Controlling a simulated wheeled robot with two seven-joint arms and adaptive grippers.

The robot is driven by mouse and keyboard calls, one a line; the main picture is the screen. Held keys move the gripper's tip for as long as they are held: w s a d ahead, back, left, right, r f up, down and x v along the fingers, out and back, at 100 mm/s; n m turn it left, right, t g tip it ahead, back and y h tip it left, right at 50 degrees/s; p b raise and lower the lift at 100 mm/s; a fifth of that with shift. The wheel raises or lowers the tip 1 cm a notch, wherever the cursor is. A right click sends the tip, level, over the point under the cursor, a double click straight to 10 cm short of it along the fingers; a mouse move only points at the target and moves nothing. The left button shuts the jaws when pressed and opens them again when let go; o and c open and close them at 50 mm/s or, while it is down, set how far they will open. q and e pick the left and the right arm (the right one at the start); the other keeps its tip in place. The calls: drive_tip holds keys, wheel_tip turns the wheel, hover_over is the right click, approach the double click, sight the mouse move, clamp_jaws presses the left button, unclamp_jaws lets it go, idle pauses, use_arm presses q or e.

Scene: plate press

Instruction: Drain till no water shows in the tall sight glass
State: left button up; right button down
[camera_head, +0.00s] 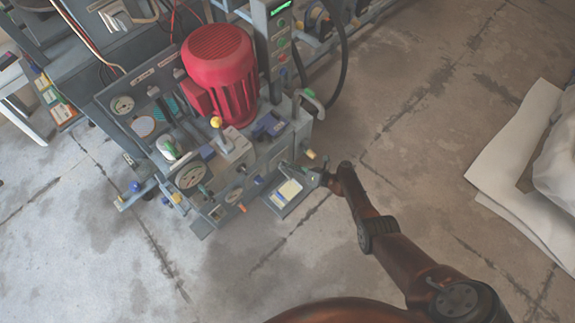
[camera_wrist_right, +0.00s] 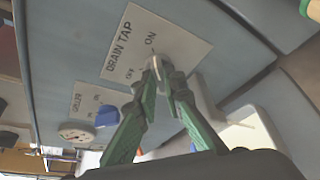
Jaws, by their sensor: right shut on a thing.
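The white drain tap plate (camera_wrist_right: 130,57), lettered "DRAIN TAP" with "ON" and "OFF", is on a grey panel in the right wrist view. My right gripper (camera_wrist_right: 162,78) has its green fingers together at the small pale tap handle (camera_wrist_right: 154,66) on this plate, and is shut on it. The handle is mostly hidden by the fingertips, so I cannot tell its exact setting. In the head view my right gripper (camera_head: 322,178) is at the machine's lower right side. I cannot make out the tall sight glass or its water level. My left gripper is not in view.
The machine carries a red motor (camera_head: 220,70), a gauge (camera_head: 190,176) and a yellow knob (camera_head: 215,122). A small tray (camera_head: 277,203) sits low beside my right gripper. A blue knob (camera_wrist_right: 107,116) is near the plate. Concrete floor (camera_head: 400,150) is open on the right.

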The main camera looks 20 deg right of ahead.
drive_tip(key=c, duration=2)
unclamp_jaws()
drive_tip(key=v, duration=1.2)
